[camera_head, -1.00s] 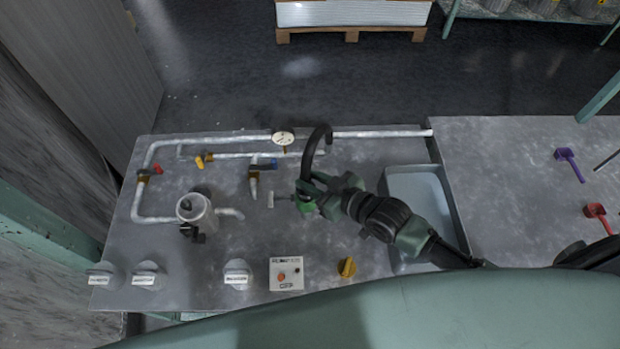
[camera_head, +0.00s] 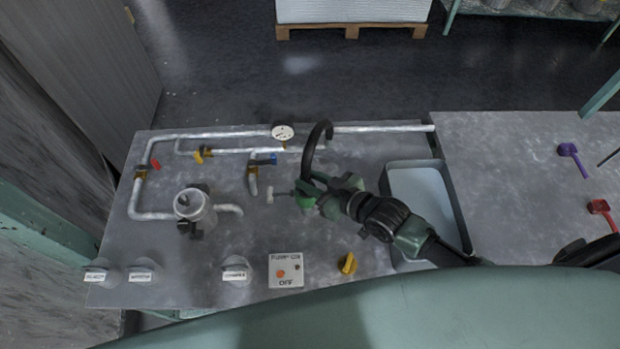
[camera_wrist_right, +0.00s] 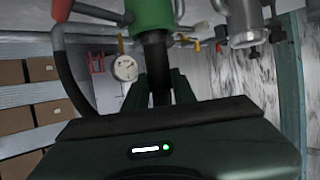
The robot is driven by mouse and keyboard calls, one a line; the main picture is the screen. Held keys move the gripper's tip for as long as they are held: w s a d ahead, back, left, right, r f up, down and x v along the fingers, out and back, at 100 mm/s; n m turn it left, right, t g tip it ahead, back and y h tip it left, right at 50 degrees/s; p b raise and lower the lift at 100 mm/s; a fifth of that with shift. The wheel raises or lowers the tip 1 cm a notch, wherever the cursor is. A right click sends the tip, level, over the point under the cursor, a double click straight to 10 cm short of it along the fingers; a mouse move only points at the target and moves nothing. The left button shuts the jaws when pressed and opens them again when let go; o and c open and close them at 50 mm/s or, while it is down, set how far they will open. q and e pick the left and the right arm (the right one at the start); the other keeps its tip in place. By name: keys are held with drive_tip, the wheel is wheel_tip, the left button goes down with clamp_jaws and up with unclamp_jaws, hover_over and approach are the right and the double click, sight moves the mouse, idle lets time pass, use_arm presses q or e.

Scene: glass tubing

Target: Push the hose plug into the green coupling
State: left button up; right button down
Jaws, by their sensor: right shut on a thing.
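My right gripper (camera_head: 310,192) is over the middle of the grey bench, its arm coming in from the lower right. In the right wrist view its fingers (camera_wrist_right: 158,88) are shut on a dark hose plug (camera_wrist_right: 157,58). The plug's upper end meets the green coupling (camera_wrist_right: 150,14); how deep it sits cannot be told. The green coupling also shows at the fingertips in the head view (camera_head: 306,201). A black hose (camera_head: 312,145) arches up and over behind the gripper. My left gripper is not in view.
White pipes with a gauge (camera_head: 283,132) and coloured valves run along the back and left. A clear cup (camera_head: 190,205) stands left. A control box (camera_head: 286,270) and yellow knob (camera_head: 347,264) sit in front. A tray (camera_head: 458,205) lies right, under my arm.

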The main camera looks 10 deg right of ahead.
drive_tip(key=shift+f, duration=0.35)
drive_tip(key=c, duration=1.1)
unclamp_jaws()
drive_tip(key=shift+s, duration=0.15)
drive_tip(key=v, duration=0.7)
drive_tip(key=shift+s+d+r+b, duration=0.15)
drive_tip(key=shift+s+d+b, duration=0.05)
drive_tip(key=shift+b, duration=0.2)
